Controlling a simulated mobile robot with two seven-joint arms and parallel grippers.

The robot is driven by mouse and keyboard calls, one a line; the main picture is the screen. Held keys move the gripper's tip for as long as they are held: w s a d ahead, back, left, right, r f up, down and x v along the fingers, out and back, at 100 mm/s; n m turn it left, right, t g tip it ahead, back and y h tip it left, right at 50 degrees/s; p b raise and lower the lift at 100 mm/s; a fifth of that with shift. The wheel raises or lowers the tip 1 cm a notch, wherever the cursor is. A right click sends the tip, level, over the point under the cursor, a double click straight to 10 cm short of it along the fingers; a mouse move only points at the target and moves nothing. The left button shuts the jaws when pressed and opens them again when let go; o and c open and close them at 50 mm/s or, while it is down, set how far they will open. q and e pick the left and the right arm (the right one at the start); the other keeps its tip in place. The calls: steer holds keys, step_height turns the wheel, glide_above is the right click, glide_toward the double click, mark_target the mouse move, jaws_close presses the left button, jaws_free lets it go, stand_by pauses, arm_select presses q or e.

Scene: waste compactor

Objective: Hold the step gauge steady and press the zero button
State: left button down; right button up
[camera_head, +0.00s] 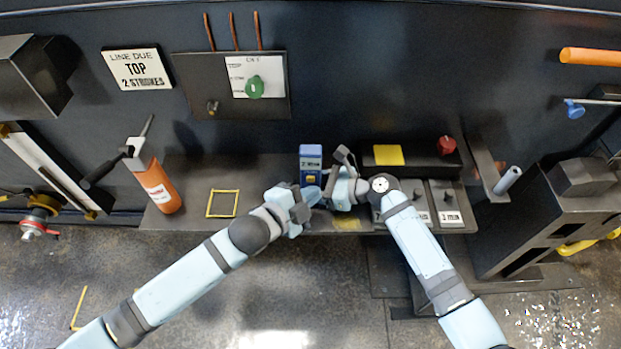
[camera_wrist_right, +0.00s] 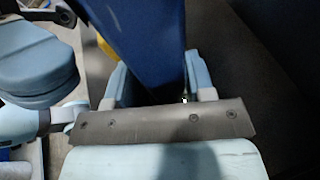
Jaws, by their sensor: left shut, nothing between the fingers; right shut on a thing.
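The step gauge (camera_head: 311,158) is a blue upright block with a pale label or display and a small yellow spot low on its front. It stands on the dark shelf. My right gripper (camera_head: 333,188) is shut on it from the lower right. In the right wrist view the gauge's dark blue body (camera_wrist_right: 145,40) stands between the two pale fingers. My left gripper (camera_head: 311,195) is shut and empty, just below the gauge's front. Its pale blue body also shows at the left of the wrist view (camera_wrist_right: 38,75). Whether it touches the gauge or its button, I cannot tell.
A yellow square outline (camera_head: 222,204) marks free shelf left of the gauge. An orange bottle (camera_head: 160,188) stands farther left. A dark box with a red knob (camera_head: 446,145) and a yellow note (camera_head: 388,155) lies to the right, behind labelled panels (camera_head: 450,216).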

arm_select(q)
steer(key=shift+w, duration=0.1)
arm_select(e)
steer(key=shift+f, duration=0.1)
stand_by(0.5)
arm_select(q)
steer(key=shift+w, duration=0.35)
steer(key=shift+w, duration=0.45)
stand_by(0.8)
steer(key=shift+s, duration=0.85)
steer(key=shift+s, duration=0.1)
steer(key=s, duration=0.4)
steer(key=shift+s, duration=0.4)
stand_by(0.9)
